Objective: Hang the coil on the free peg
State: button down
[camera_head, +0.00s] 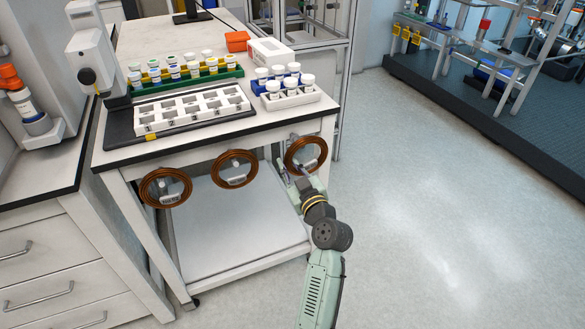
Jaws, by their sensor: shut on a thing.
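Three copper-brown ring coils show along the front edge of the table: a left coil (145,188), a middle coil (216,171) and a right coil (323,152). Each has a small pale label. The left and middle coils hang at the front rail, apart from my gripper. My gripper (291,173) is at the lower left of the right coil and shut on it. The right coil is upright in front of the table's right front corner. No peg can be made out clearly, and I cannot tell whether the right coil touches one.
The table (215,130) carries a white numbered rack (190,122), a green vial rack (205,83) and white-capped jars (290,98). A lower shelf (235,240) lies under the coils. A drawer cabinet (50,265) stands left. Open floor (430,220) lies to the right.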

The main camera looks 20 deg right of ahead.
jog(key=shift+w+p, duration=0.65)
jog(key=shift+w, duration=0.65)
jog(key=shift+w+a+f+b, duration=0.1)
jog(key=shift+w+f+b, duration=0.15)
jog(key=shift+b, duration=0.25)
jog(key=shift+w+f+b, duration=0.3)
jog(key=shift+w+b, duration=0.05)
jog(key=shift+b, duration=0.4)
jog(key=c, duration=1.4)
grip_release()
